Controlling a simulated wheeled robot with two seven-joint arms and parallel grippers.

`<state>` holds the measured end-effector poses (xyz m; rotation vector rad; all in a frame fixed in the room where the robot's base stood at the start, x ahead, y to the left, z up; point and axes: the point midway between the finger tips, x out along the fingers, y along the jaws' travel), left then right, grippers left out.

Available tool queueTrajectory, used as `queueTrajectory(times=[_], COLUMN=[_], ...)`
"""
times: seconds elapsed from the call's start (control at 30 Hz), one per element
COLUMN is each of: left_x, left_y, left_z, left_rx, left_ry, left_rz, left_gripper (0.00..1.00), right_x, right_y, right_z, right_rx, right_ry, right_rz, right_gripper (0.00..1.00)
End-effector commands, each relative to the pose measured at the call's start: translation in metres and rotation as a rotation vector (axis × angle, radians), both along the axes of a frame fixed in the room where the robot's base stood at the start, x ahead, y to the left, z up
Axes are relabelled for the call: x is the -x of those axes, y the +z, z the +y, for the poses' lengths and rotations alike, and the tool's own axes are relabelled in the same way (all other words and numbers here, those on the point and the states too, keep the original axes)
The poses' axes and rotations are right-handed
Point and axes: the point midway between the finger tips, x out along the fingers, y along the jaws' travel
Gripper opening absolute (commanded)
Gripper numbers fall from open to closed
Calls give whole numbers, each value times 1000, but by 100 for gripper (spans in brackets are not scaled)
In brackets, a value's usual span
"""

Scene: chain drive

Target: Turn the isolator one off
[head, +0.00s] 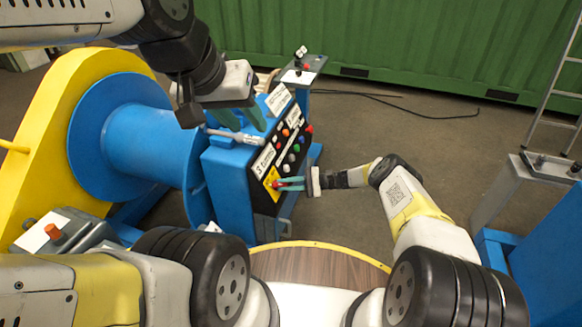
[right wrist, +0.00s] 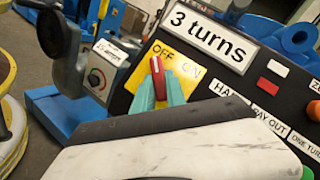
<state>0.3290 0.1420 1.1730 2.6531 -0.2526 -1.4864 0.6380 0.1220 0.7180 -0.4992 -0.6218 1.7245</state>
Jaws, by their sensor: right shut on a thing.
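The isolator is a red handle (right wrist: 158,78) on a yellow plate (right wrist: 136,84) marked OFF and ON, at the lower left of the black control panel. In the right wrist view the handle's tip points up, just under the word OFF and left of ON. My right gripper (right wrist: 160,92) is shut on the red handle with its green fingers on both sides. In the head view my right gripper (head: 290,184) reaches the yellow plate (head: 270,181) from the right. My left gripper (head: 242,120) is above the panel's top, its green fingers apart, near a grey lever.
The black panel (head: 262,196) carries several coloured buttons and a "3 turns" label (right wrist: 208,32) beside the isolator. A blue drum (head: 140,145) with a yellow flange stands left. A small pedestal (head: 303,76) stands behind. Open floor lies right of the panel.

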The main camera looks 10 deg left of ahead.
Motion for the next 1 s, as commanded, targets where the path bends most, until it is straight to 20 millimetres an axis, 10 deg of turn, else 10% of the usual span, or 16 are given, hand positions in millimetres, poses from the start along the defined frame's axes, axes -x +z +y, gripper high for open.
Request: queueTrajectory(times=[0.17,0.57,1.0], left_x=[0,0,0], left_y=[0,0,0], left_z=[0,0,0], left_rx=[0,0,0], left_ry=[0,0,0], left_rz=[0,0,0], left_gripper=[36,36,36], right_x=[0,-2,-17], right_y=[0,0,0], right_z=[0,-6,-69], right_rx=[0,1,0], right_ry=[1,-2,-1], right_rz=[-1,-1,-2], right_gripper=[38,38,38])
